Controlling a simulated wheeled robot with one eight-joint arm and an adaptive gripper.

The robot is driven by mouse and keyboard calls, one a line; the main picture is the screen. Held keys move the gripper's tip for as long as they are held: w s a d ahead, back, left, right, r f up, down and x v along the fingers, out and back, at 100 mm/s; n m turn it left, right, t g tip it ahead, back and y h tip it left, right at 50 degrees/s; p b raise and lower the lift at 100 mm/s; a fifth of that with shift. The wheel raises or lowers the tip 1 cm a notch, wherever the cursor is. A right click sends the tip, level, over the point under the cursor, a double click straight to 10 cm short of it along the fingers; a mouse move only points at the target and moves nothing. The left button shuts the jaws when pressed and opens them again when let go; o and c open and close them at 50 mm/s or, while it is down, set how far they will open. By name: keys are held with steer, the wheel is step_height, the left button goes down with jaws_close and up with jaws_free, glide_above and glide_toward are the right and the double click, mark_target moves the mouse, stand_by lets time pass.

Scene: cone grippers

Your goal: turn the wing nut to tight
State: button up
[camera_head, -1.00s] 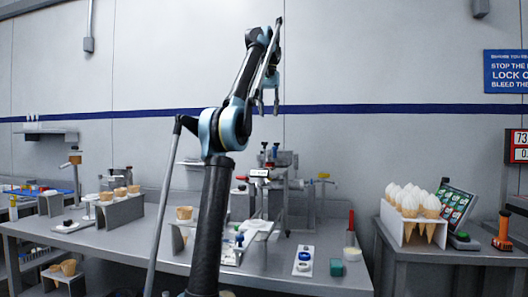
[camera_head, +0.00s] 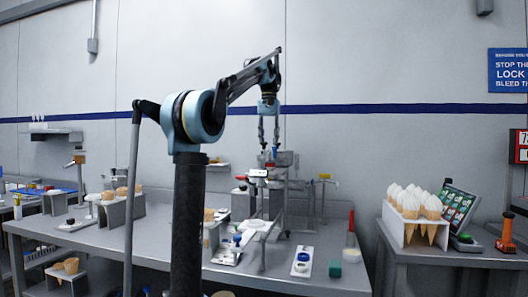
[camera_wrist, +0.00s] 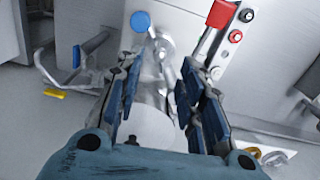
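My gripper (camera_head: 269,146) hangs pointing down above the grey machine (camera_head: 283,160) at the back of the bench. In the wrist view my gripper (camera_wrist: 161,76) has its two blue-padded fingers apart, with nothing held between them. A silvery cylinder with a pale round end (camera_wrist: 152,128) shows below and between the fingers, apart from them as far as I can tell. A small gold winged piece (camera_wrist: 252,152) lies low at the right in the wrist view. I cannot tell for sure whether it is the wing nut.
The machine's face has a blue knob (camera_wrist: 140,21), a red lever (camera_wrist: 222,14) and a red knob (camera_wrist: 235,36) near the fingers. A yellow handle (camera_wrist: 54,93) shows at left. Cones in a rack (camera_head: 412,205) stand on the right table. The bench front (camera_head: 190,262) is partly clear.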

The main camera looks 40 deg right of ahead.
mark_target(268, 152)
steer(key=shift+f, duration=2.35)
